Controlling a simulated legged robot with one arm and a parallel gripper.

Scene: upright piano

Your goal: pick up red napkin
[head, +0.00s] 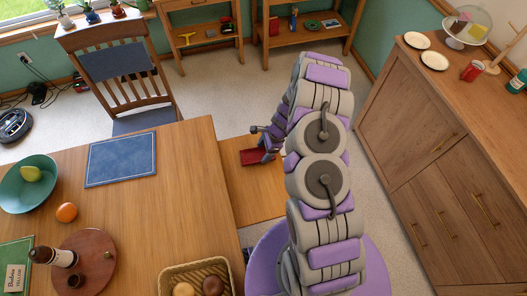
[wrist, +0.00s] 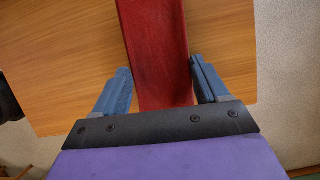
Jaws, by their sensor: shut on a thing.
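The red napkin (wrist: 158,45) is a long dark red cloth strip running between my gripper's two blue fingers in the wrist view. My gripper (wrist: 160,72) is shut on it. In the head view the napkin (head: 252,157) shows as a small red patch beside my gripper (head: 266,150), over a low wooden surface (head: 255,190). I cannot tell whether the napkin touches that surface or is held just above it. My arm hides part of this area.
A wooden table (head: 150,215) at left holds a blue placemat (head: 121,159), a teal bowl (head: 18,185), an orange (head: 67,212) and a bread basket (head: 170,280). A chair (head: 118,75) stands behind it. A wooden cabinet (head: 420,130) is at right. Carpet is clear at the back.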

